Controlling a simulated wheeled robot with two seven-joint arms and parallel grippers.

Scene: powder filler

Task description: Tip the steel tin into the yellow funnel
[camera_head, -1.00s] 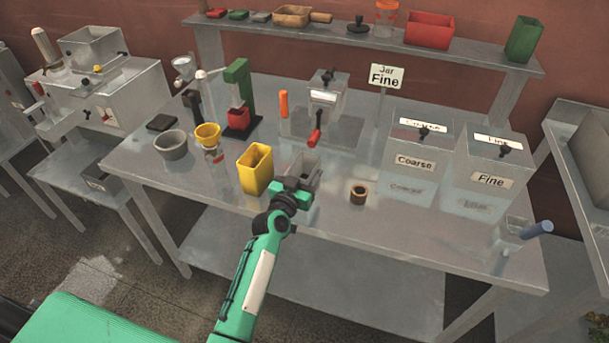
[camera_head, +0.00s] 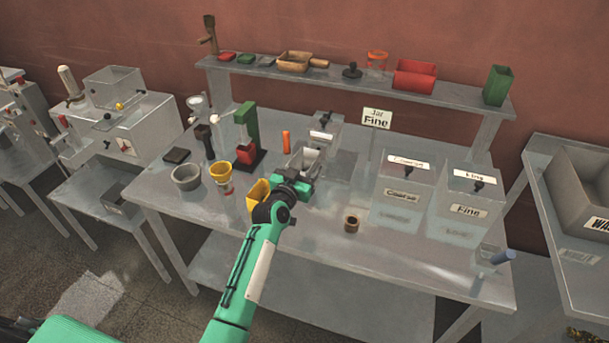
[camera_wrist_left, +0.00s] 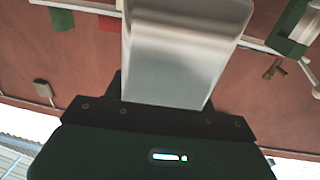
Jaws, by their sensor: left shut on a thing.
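The steel tin (camera_head: 303,160) is held in my left gripper (camera_head: 296,181), which is shut on it. It appears raised above the table, in front of the dispenser in the head view. In the left wrist view the tin (camera_wrist_left: 172,62) fills the upper middle, and its contents are not visible. The yellow funnel (camera_head: 220,170) sits on top of a small jar (camera_head: 226,186), to the left of my gripper and apart from it. My right gripper is not in view.
A yellow box (camera_head: 257,193) stands between the funnel and my gripper, partly hidden by my wrist. A grey bowl (camera_head: 186,178) is left of the funnel. A green stand (camera_head: 248,125) is behind. A brown ring (camera_head: 352,223) and labelled bins (camera_head: 402,196) are to the right.

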